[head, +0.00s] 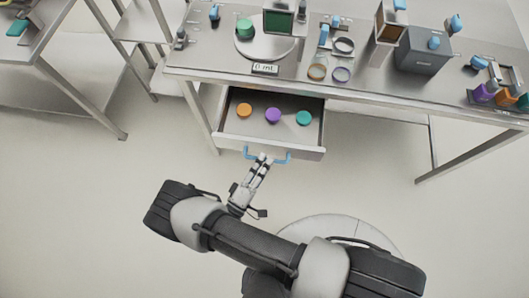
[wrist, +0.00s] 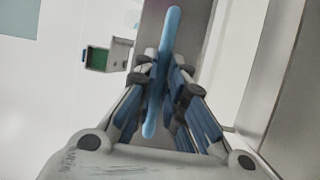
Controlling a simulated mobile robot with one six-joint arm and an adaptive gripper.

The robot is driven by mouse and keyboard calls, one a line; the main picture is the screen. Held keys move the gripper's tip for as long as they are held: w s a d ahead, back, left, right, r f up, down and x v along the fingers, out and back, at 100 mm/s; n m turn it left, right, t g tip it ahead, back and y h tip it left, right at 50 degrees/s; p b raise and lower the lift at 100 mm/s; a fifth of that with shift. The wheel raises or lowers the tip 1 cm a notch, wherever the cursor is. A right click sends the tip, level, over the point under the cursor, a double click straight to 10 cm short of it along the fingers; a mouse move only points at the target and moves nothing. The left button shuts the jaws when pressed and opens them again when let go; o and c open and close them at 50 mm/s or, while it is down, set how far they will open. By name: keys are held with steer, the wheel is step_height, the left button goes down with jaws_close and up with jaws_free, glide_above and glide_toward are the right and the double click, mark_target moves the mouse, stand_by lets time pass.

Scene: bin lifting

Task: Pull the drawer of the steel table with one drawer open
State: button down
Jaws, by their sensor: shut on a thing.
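The steel table (head: 360,85) stands across the upper part of the head view. Its one drawer (head: 230,140) is pulled out toward me, and its inside shows. An orange disc (head: 244,110), a purple disc (head: 273,115) and a teal disc (head: 304,118) lie in it. A blue bar handle (head: 282,160) is on the drawer's front. My gripper (head: 264,160) is at the middle of this handle, with its fingers shut on it. In the wrist view the blue handle (wrist: 172,40) runs between the two fingers of my gripper (wrist: 168,90).
On the tabletop stand a dark grey box (head: 422,52), a round plate (head: 262,47), rings and several small coloured items. Another steel table (head: 60,75) is at the left. The floor (head: 80,220) around the drawer's front is clear.

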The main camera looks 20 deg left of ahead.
stand_by(0.3)
steer(key=c, duration=1.7)
jaws_free()
steer(key=shift+o, duration=0.2)
steer(key=shift+s, duration=0.1)
steer(key=v, duration=1.2)
